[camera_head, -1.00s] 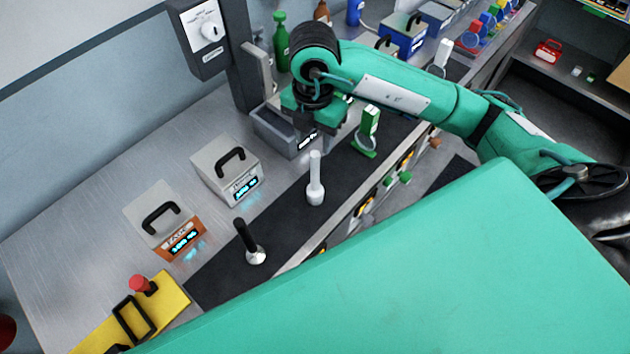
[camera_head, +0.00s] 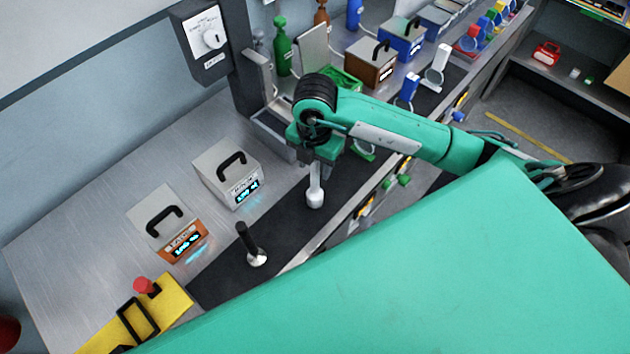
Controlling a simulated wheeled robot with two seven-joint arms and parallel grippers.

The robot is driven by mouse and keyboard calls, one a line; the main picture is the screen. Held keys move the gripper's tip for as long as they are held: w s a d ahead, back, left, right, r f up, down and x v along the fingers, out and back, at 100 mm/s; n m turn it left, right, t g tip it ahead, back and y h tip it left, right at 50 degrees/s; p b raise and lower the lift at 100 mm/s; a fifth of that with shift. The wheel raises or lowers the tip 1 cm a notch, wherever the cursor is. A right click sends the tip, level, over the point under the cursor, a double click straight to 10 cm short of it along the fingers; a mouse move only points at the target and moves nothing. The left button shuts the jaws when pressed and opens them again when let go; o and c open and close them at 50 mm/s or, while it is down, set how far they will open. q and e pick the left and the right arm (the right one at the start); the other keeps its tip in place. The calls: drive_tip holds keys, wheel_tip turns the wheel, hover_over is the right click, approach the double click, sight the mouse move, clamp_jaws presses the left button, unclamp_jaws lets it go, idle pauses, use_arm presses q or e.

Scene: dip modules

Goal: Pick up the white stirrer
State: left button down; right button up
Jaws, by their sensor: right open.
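The white stirrer (camera_head: 315,197) stands upright on the dark mat (camera_head: 290,222), its wider white end at the bottom. My right gripper (camera_head: 318,164) is directly above it, pointing down, with its fingers at the stirrer's upper part and hiding its top. The gripper is open; I cannot tell whether a finger touches the stirrer. My left gripper is not in view.
A black-handled stirrer (camera_head: 250,245) stands nearer on the mat. A grey box (camera_head: 227,173) and an orange-fronted box (camera_head: 167,224) stand left of the mat. A grey bin (camera_head: 270,133) is beside the gripper. A yellow block (camera_head: 170,305) lies front left.

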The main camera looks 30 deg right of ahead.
drive_tip(key=shift+c, duration=0.3)
drive_tip(key=c, duration=0.9)
drive_tip(key=shift+r, duration=0.15)
